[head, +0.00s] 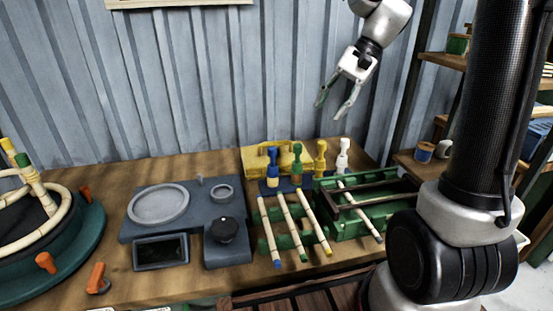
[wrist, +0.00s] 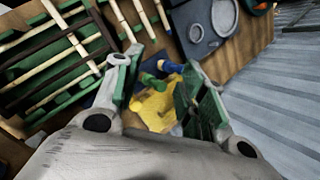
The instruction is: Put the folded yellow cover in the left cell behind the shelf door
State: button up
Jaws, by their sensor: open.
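A yellow item (head: 256,160), which looks like the folded cover, lies at the back of the workbench against the corrugated wall, behind a row of coloured bottles. Its front is partly hidden by them. In the wrist view a yellow patch (wrist: 152,108) shows between my fingers, partly hidden by the gripper. My gripper (head: 334,110) is open and empty, in the air above the back of the bench, up and to the right of the yellow item. Its green-padded fingers (wrist: 160,78) point down toward the bench. I cannot make out the shelf door or its left cell.
Rattan sticks (head: 293,222) lie on green holders, beside a green rack (head: 345,230). A grey device (head: 165,210) is left of them. Open shelving (head: 445,62) stands at right, partly behind my arm.

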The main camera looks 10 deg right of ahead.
jog(key=w+a+f+m+y, duration=0.1)
jog(key=w+f+m+y, duration=0.2)
jog(key=w+f, duration=0.35)
jog(key=w+f+m+y, duration=0.2)
jog(key=w+f, duration=0.1)
jog(key=w, duration=0.6)
jog(key=m+y, duration=0.5)
send_near(281, 143)
jog(key=shift+a+f, duration=0.2)
jog(key=shift+a, duration=0.85)
jog(key=a, duration=0.2)
jog(key=a+f, duration=0.1)
jog(key=a, duration=0.4)
jog(key=shift+w+a+f, duration=0.2)
jog(key=shift+w+f, duration=0.05)
jog(key=shift+f, duration=0.1)
grip_shut()
